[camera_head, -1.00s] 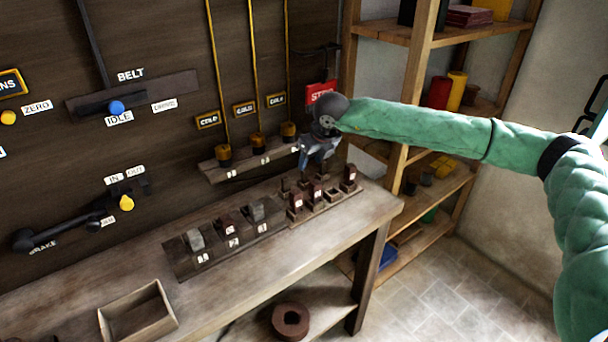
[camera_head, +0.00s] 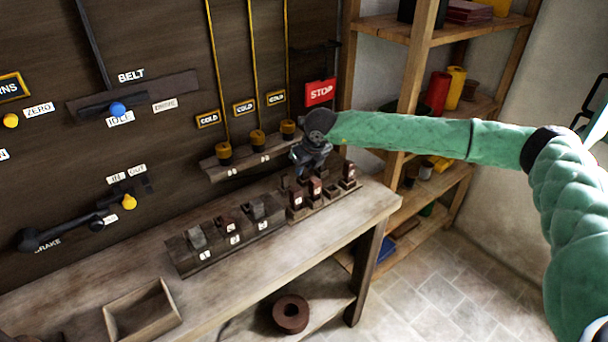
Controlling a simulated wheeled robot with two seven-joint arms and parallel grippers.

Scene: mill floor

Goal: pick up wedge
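Several small dark brown pieces with pale labels (camera_head: 315,189) stand upright in a low rack (camera_head: 335,205) at the bench's right end. A second tray (camera_head: 190,266) to its left holds several grey and dark blocks (camera_head: 196,237). I cannot tell which of these pieces is the wedge. My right gripper (camera_head: 305,170) points down just above the back left part of the right rack. Its fingers partly cover the pieces behind. They are too small and dark to show whether they are open or shut, or touch anything. My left gripper is out of view.
The wooden bench (camera_head: 240,285) has clear room in front of the racks. An empty open box (camera_head: 143,312) sits at its left.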

